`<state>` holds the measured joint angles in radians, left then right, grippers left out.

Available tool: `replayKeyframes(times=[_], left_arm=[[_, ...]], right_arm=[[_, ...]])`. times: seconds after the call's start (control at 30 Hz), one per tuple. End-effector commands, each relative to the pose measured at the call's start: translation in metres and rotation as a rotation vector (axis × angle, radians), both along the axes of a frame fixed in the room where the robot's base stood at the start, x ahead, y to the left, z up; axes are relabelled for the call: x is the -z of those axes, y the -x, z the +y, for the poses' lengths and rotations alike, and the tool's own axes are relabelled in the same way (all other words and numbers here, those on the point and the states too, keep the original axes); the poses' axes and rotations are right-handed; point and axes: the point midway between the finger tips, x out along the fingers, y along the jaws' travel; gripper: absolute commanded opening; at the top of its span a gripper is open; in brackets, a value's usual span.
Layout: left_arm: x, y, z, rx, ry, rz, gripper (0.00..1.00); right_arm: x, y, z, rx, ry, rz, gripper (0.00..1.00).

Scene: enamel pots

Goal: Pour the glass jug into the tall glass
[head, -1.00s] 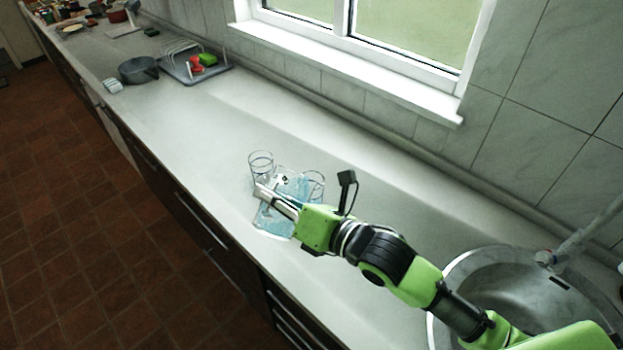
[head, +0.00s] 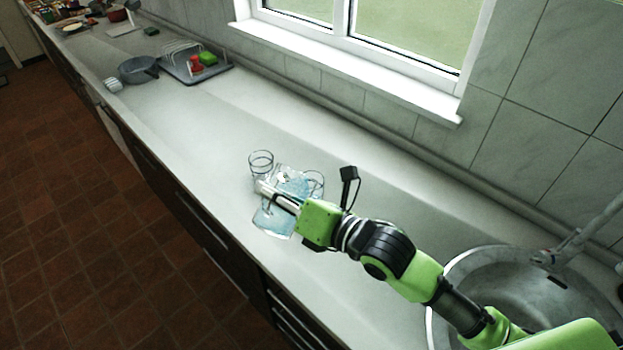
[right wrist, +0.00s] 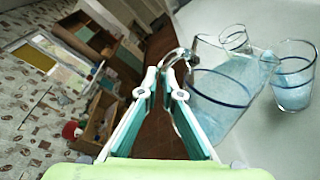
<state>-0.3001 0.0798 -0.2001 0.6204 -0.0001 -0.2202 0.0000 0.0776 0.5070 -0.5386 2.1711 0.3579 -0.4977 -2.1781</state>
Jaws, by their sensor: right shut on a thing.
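The glass jug (right wrist: 222,98), clear with a blue band and bluish contents, fills the middle right of the right wrist view. In the head view the jug (head: 272,222) is partly hidden by my right gripper (head: 268,189). The right gripper (right wrist: 173,72) is shut on the jug's handle. The wrist view shows a larger-looking glass (right wrist: 293,80) and a smaller-looking one (right wrist: 235,40); I cannot tell which is the tall glass. My left gripper is out of view.
The pale counter (head: 200,130) is clear to the left of the glassware. Farther along stand a grey pot (head: 138,70) and a tray (head: 218,72) with a rack and red and green items. A round sink (head: 500,285) is at the right; the counter's front edge is near.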

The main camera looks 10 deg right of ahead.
Motion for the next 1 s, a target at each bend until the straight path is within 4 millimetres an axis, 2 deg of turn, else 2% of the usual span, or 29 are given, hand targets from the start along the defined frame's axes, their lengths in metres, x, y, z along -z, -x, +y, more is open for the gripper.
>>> replayKeyframes(times=[0.03,1.0], left_arm=[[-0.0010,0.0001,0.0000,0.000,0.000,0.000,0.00],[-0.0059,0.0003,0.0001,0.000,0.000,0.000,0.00]], right_arm=[[-0.0056,-0.0006,0.0002,0.000,-0.007,-0.008,0.00],[-0.0109,-0.0033,-0.0025,0.000,-0.037,0.023,0.00]])
